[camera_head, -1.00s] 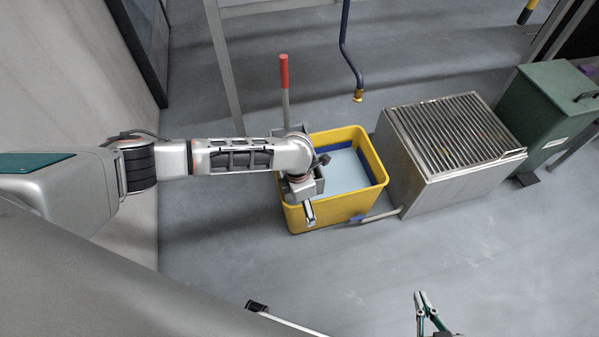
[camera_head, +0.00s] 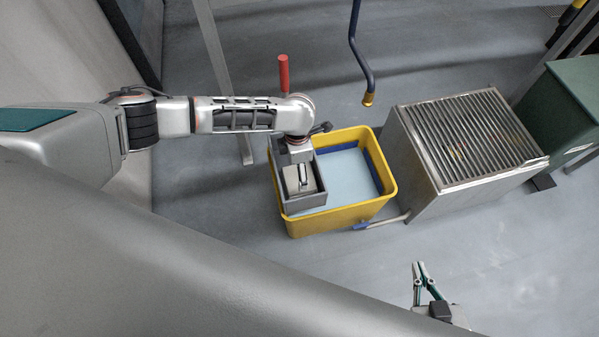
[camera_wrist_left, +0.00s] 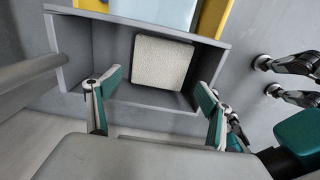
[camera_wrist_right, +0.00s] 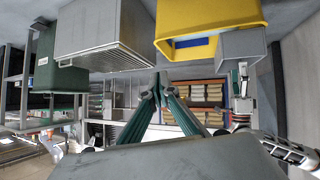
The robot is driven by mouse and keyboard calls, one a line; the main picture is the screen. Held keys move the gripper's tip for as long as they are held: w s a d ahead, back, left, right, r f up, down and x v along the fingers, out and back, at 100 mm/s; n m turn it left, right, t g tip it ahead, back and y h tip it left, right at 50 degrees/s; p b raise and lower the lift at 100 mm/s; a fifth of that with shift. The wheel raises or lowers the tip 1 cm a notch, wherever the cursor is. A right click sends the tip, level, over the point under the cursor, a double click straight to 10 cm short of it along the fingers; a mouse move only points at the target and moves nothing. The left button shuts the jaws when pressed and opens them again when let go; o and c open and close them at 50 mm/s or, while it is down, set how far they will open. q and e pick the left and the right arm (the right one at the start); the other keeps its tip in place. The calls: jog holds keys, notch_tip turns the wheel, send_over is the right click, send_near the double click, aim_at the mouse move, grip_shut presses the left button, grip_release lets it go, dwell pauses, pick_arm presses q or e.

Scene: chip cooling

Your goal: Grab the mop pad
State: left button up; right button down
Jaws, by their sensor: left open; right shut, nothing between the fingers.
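The mop pad (camera_wrist_left: 160,62) is a pale, rough-textured square lying flat in the grey wringer box (camera_wrist_left: 72,55) in the left wrist view. In the head view the pad (camera_head: 290,175) shows partly behind my left gripper. My left gripper (camera_wrist_left: 150,92) is open and empty, its fingers spread at the near side of the box, apart from the pad. In the head view the left gripper (camera_head: 302,180) hangs over the box. My right gripper (camera_head: 419,266) is shut and empty, low in the head view; its fingertips meet in the right wrist view (camera_wrist_right: 158,80).
The wringer box sits on the left side of a yellow bucket (camera_head: 345,217) holding pale blue water (camera_head: 342,172). A red-topped handle (camera_head: 284,72) rises behind it. A slatted metal box (camera_head: 462,135) stands right, with a green bin (camera_head: 578,95) beyond. A hose (camera_head: 360,50) hangs above.

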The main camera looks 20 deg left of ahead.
aim_at(290, 175)
pick_arm(q)
jog(key=shift+s+d+f, duration=0.1)
jog(key=shift+s+f, duration=0.05)
jog(key=shift+f, duration=0.45)
jog(key=shift+s+f, duration=0.15)
jog(key=shift+f, duration=0.45)
jog(key=shift+f+b, duration=0.45)
jog(key=shift+f, duration=0.15)
jog(key=f, duration=0.1)
jog(key=f+b, duration=0.1)
jog(key=f, duration=0.2)
jog(key=shift+w, duration=0.25)
jog(key=shift+r, duration=0.1)
jog(key=c, duration=0.7)
pick_arm(e)
jog(key=shift+s+a+f, duration=0.25)
jog(key=shift+s+a, duration=0.05)
